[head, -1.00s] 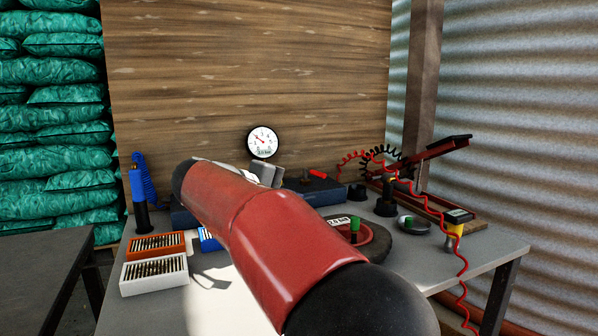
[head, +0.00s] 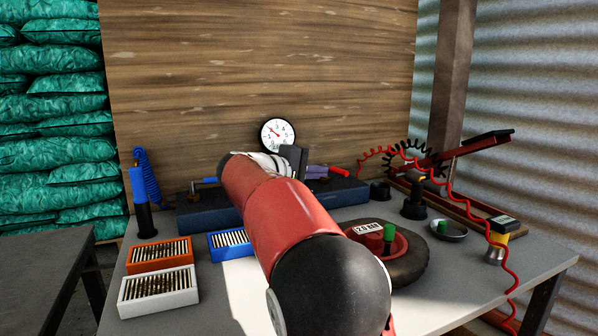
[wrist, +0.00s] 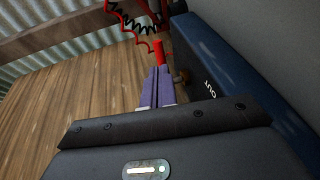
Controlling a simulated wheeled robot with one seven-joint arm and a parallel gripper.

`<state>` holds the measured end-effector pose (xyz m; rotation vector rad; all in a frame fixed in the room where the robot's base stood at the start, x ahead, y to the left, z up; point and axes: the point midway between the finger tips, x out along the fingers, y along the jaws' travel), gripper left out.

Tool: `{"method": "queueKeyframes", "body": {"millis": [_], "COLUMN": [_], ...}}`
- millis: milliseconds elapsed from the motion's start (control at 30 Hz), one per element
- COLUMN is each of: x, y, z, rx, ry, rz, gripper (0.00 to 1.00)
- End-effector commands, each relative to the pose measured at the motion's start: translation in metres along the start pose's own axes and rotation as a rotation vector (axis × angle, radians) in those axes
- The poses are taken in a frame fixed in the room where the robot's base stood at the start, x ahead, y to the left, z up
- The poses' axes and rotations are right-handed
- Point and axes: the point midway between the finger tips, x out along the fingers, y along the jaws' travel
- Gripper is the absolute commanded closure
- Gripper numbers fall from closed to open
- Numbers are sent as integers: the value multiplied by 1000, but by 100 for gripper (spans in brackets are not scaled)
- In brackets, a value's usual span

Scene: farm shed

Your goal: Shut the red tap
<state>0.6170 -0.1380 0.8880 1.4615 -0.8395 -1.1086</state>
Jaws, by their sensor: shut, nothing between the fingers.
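The red tap handle (head: 342,172) sticks out at the right part of the dark blue block (head: 346,192) on the bench. It also shows in the wrist view (wrist: 158,52), just past my fingertips. My gripper (head: 326,169) is shut and empty, its purple fingers right beside the handle. In the wrist view the fingers (wrist: 157,70) lie together, in line with the handle; whether they touch it I cannot tell. The block's side there (wrist: 225,75) bears the word OUT, with a brass fitting (wrist: 182,77). My arm hides the block's middle.
A blue tap handle (head: 208,181) is at the block's left. A dial gauge (head: 277,134) stands above it. A small wheel (head: 408,262), a metal dish (head: 449,231) and a red coiled hose (head: 509,265) are to the right. Trays of small rods (head: 159,290) stand front left.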

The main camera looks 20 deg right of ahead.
Motion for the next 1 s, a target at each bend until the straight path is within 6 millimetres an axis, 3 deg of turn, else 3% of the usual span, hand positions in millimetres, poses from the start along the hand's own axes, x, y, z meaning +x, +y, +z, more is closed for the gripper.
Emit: {"method": "queueKeyframes", "body": {"millis": [100, 300, 1000], "x": [20, 36, 48], "y": [0, 0, -1], "z": [0, 0, 8], "rx": [-1, 0, -6], "ry": [-2, 0, 51], "rz": [0, 0, 0], "gripper": [100, 100, 100]}}
